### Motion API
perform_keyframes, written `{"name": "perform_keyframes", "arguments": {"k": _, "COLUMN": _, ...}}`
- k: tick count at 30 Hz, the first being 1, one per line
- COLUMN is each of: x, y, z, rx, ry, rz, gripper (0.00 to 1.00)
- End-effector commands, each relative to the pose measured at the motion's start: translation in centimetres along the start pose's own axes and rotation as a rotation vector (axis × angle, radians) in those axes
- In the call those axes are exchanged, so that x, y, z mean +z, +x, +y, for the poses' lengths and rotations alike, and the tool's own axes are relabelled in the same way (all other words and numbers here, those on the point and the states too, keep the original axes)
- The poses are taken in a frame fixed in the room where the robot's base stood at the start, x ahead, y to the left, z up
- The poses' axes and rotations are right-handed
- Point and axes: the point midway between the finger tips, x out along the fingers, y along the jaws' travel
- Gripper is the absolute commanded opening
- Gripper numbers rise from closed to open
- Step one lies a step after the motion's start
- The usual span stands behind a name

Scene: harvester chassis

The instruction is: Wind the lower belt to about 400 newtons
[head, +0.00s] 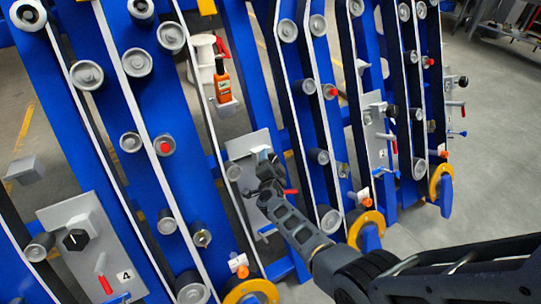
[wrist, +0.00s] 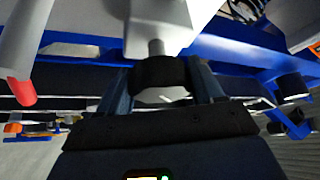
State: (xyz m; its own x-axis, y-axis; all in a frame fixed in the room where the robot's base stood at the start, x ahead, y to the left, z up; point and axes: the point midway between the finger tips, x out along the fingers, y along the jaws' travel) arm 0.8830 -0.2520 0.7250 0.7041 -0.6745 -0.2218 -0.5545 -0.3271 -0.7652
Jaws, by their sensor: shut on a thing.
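A grey plate (head: 243,148) is mounted on the blue frame in the middle of the head view. My gripper (head: 266,168) is at this plate, shut on a black round knob. The knob (wrist: 160,74) shows between my fingers in the wrist view, on a short grey shaft. A red-tipped lever (head: 291,191) sticks out beside my gripper, and it also shows at the left of the wrist view (wrist: 22,92). A blue handle (head: 267,231) is below it. Pale belts (head: 218,135) run over rollers nearby. I cannot tell which is the lower belt, and no tension reading is legible.
A plate marked 4 (head: 84,225) with a black knob, red lever and blue handle stands at the left. Similar plates (head: 376,135) stand at the right. Open grey floor (head: 500,120) lies at the right.

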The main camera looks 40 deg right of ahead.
Motion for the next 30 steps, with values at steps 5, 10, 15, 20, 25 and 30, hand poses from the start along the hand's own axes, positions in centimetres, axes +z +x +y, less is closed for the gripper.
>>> {"name": "perform_keyframes", "arguments": {"k": 5, "x": -0.12, "y": -0.04, "z": -0.16, "rx": 0.038, "ry": 0.063, "rz": 0.001, "gripper": 0.36}}
{"name": "perform_keyframes", "arguments": {"k": 10, "x": -0.03, "y": -0.02, "z": -0.04, "rx": 0.057, "ry": 0.096, "rz": 0.000, "gripper": 0.36}}
{"name": "perform_keyframes", "arguments": {"k": 15, "x": 0.00, "y": 0.00, "z": 0.06, "rx": 0.063, "ry": 0.105, "rz": 0.000, "gripper": 0.36}}
{"name": "perform_keyframes", "arguments": {"k": 20, "x": 0.01, "y": 0.01, "z": 0.09, "rx": 0.063, "ry": 0.105, "rz": 0.000, "gripper": 0.36}}
{"name": "perform_keyframes", "arguments": {"k": 25, "x": 0.01, "y": 0.01, "z": 0.09, "rx": 0.063, "ry": 0.105, "rz": 0.000, "gripper": 0.68}}
{"name": "perform_keyframes", "arguments": {"k": 30, "x": 0.00, "y": 0.02, "z": 0.06, "rx": 0.062, "ry": 0.104, "rz": 0.000, "gripper": 0.85}}
